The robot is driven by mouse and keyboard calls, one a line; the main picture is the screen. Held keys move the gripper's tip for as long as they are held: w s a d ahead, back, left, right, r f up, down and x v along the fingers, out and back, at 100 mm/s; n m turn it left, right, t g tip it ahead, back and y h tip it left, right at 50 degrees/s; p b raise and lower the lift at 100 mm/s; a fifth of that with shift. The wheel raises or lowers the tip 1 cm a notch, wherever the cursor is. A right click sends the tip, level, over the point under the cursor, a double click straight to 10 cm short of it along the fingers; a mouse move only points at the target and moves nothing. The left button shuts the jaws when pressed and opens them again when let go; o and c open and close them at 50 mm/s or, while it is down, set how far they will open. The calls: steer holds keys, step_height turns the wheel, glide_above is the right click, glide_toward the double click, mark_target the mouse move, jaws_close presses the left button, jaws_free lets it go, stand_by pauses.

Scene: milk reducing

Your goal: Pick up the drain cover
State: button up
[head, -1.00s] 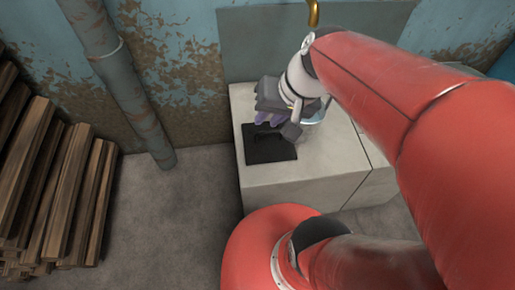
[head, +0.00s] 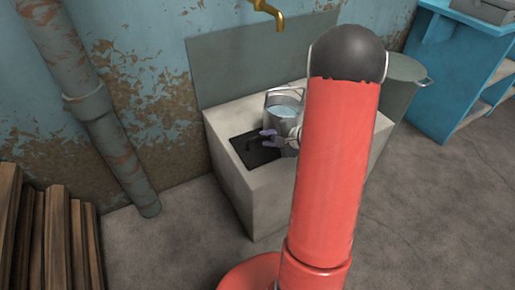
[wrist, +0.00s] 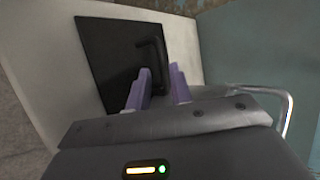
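The drain cover (head: 247,155) is a flat black square with a raised black handle, lying on top of the pale concrete block. In the wrist view the cover (wrist: 103,48) shows against the pale block top, with its handle (wrist: 153,50) just beyond my fingertips. My gripper (head: 267,138) has purple fingers and is over the right part of the cover. In the wrist view my gripper (wrist: 160,70) has a gap between its fingertips and nothing held in it. I cannot tell whether a finger touches the handle.
A metal bucket of water (head: 287,108) stands on the pale concrete block (head: 238,190), close beside my gripper. A brass tap (head: 268,12) is above. A grey bin (head: 400,85) and blue shelf (head: 452,75) are at right. Wooden planks (head: 55,240) and a pipe (head: 105,125) are at left.

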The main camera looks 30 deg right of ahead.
mark_target(258, 137)
steer(key=x, duration=0.5)
steer(key=shift+w+a, duration=0.15)
steer(key=shift+w, duration=0.2)
jaws_close()
